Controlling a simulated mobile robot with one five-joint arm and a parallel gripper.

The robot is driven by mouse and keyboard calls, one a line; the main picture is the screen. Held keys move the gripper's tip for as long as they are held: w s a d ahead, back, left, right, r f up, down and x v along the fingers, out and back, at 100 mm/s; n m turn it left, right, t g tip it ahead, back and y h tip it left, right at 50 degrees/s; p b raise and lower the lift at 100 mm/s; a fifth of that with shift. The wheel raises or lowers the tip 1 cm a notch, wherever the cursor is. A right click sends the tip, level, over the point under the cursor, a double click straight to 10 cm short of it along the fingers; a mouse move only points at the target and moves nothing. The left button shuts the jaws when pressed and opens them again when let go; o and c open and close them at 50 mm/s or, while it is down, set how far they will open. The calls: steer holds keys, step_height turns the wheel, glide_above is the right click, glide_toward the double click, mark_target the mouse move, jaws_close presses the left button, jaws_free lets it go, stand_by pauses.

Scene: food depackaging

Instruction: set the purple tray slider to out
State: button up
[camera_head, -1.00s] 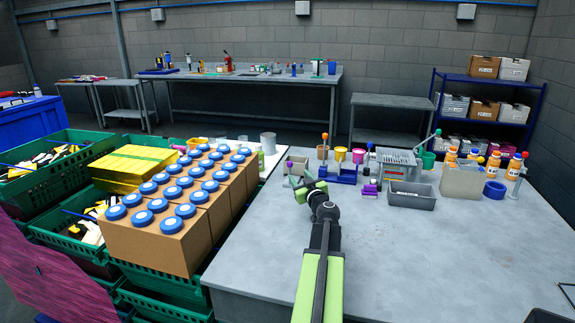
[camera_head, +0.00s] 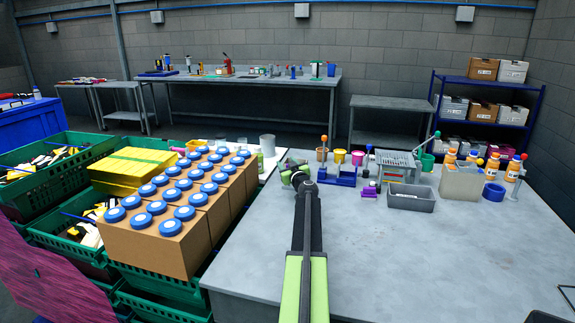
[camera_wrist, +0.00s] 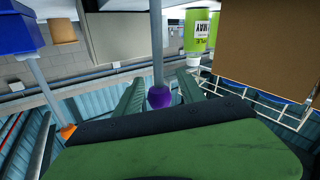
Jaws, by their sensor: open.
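A purple knob (camera_wrist: 159,96) on the end of a thin grey rod (camera_wrist: 158,45) shows in the middle of the wrist view. My gripper (camera_wrist: 160,78) is open, with one green finger on each side of the knob and rod. I cannot tell whether either finger touches them. In the head view my gripper (camera_head: 291,171) is at the left rear of the grey table and covers most of the grey box there. The purple knob is not distinguishable behind it. Another small purple piece (camera_head: 369,188) stands farther right on the table.
A blue holder with an orange-knobbed lever (camera_head: 324,142) stands right of my gripper. A grey bin (camera_head: 411,203) and orange bottles (camera_head: 492,166) are farther right. Brown boxes with blue lids (camera_head: 166,243) stand close on the left. The table front (camera_head: 400,270) is clear.

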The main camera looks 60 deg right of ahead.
jaws_close()
stand_by(1.3)
